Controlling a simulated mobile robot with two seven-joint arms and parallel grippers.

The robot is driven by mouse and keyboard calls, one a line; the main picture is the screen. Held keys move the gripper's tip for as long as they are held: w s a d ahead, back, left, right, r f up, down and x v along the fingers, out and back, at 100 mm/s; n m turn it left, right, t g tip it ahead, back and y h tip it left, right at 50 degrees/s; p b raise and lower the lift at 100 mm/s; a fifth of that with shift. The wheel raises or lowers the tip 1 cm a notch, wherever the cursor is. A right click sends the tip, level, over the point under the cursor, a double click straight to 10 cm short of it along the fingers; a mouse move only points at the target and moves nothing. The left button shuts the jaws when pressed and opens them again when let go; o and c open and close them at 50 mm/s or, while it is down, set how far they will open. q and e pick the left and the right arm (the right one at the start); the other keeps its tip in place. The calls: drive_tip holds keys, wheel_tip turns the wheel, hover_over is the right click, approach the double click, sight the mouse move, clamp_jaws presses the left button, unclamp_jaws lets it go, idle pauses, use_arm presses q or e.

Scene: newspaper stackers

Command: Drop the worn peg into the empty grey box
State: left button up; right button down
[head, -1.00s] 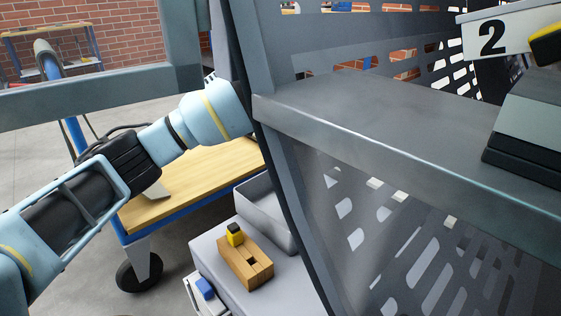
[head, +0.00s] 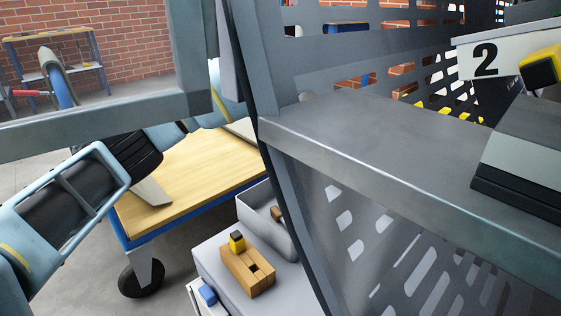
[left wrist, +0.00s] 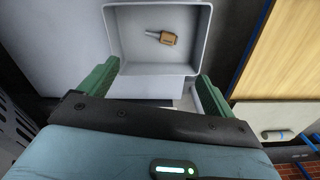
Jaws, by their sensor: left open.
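The grey box (head: 262,228) stands on a grey surface beside the wooden block, partly hidden by the dark rack's upright. The worn peg (left wrist: 167,38), a tan-brown head with a thin dark shaft, lies on its side on the box floor in the left wrist view. Part of it shows as a brown spot inside the box in the head view (head: 277,214). My left gripper (left wrist: 157,72) has its green fingers wide apart and empty, over the near side of the box, clear of the peg. My right gripper is out of view.
A wooden block (head: 245,276) with a yellow-and-black peg (head: 237,242) stands left of the box. A wood-topped blue cart (head: 190,185) is behind. The rack's metal shelf (head: 370,150) and perforated panels crowd the right, with a sign marked 2 (head: 486,58).

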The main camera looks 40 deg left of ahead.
use_arm(q)
drive_tip(key=shift+r, duration=0.95)
